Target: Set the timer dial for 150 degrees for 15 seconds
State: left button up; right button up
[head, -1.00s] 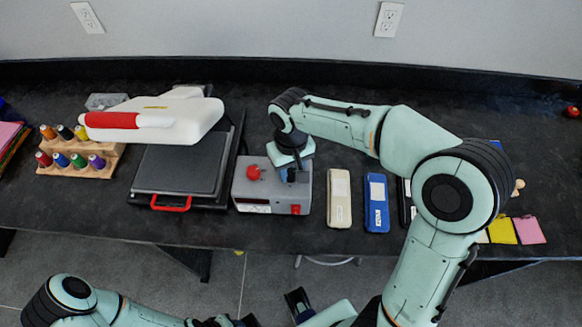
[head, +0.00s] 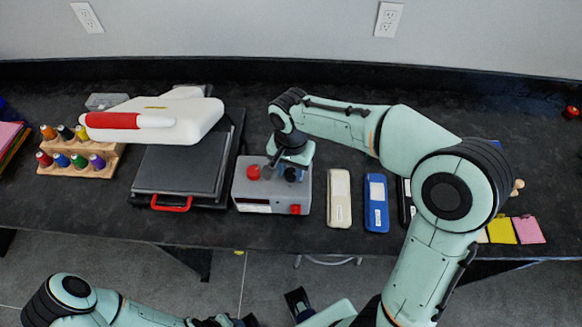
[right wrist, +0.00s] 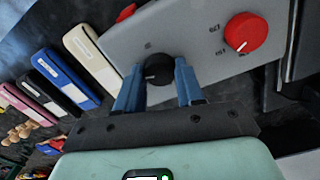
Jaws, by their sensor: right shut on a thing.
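A grey control box (head: 240,195) stands on the bench beside the heat press. It carries a red dial (head: 253,172) and a black dial (head: 291,174). In the right wrist view the black dial (right wrist: 158,69) has a light pointer mark, and the red dial (right wrist: 243,33) is to its right. My right gripper (head: 283,166) is over the box. In the right wrist view its blue fingers (right wrist: 158,76) are shut on the black dial, one on each side. The markings are too small to read. My left arm is at the bottom edge; its finger state is unclear.
The heat press (head: 180,170) with its white head (head: 180,125) and red handle stands left of the box. A thread rack (head: 90,172) is farther left. Right of the box lie a beige case (head: 339,198) and a blue case (head: 376,203). The front bench edge is close.

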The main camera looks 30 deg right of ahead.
aim_at(291, 173)
jog(key=shift+m, duration=1.2)
jog(key=o, duration=1)
jog(key=shift+o, duration=0.2)
jog(key=shift+r, duration=0.1)
notch_tip(291, 173, up, 13)
jog(key=p, duration=0.2)
jog(key=shift+r, duration=0.1)
